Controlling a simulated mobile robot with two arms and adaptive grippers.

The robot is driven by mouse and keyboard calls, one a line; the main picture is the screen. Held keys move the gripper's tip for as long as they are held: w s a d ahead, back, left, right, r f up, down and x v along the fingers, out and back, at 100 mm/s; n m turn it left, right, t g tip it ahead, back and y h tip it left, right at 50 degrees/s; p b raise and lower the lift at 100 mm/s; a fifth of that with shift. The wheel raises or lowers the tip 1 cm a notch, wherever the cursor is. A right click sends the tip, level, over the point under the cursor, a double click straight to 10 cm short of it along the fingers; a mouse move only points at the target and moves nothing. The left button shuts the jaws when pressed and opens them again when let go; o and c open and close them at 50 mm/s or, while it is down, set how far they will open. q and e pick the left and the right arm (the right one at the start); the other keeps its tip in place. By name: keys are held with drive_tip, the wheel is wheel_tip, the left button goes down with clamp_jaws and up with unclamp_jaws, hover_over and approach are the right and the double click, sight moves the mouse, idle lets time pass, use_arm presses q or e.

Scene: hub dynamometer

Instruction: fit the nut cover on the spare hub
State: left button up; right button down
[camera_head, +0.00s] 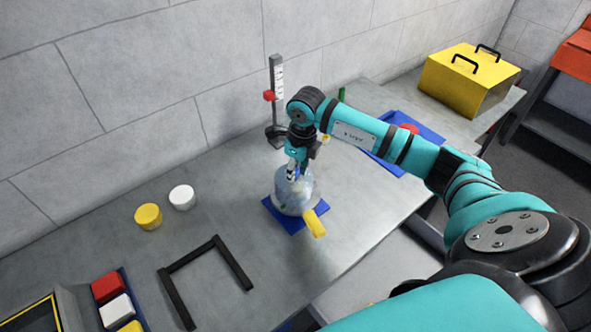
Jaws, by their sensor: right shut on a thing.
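My right gripper (298,164) points down over a clear, bluish domed piece (296,187) and is shut, seemingly on the top of this piece. I take the clear piece for the nut cover. It is above or on a pale round base on a blue mat (283,220), likely the spare hub; I cannot tell whether they touch. A yellow stub (315,224) sticks out at the front right of the mat. The fingertips are small and partly hidden by the wrist. My left gripper is not in view.
A grey gauge stand (276,85) with a red knob stands close behind the gripper. A white cap (182,197), a yellow cap (148,216) and a black frame (174,296) lie left. A blue mat (430,136) and yellow box (470,80) are at right.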

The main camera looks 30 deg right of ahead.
sight(302, 180)
drive_tip(key=shift+s+d+f, duration=0.15)
drive_tip(key=shift+s+f, duration=0.05)
drive_tip(key=shift+s, duration=0.15)
drive_tip(key=c, duration=1.3)
unclamp_jaws()
drive_tip(key=shift+d+r+p, duration=0.15)
drive_tip(key=shift+r+p, duration=0.5)
drive_tip(key=shift+r, duration=0.6)
drive_tip(key=r+p, duration=0.1)
drive_tip(key=r, duration=0.2)
drive_tip(key=r+p, duration=0.2)
drive_tip(key=s+r+p, duration=0.1)
drive_tip(key=r+p, duration=0.1)
drive_tip(key=r, duration=0.1)
drive_tip(key=shift+d+r, duration=0.2)
drive_tip(key=shift+r, duration=0.15)
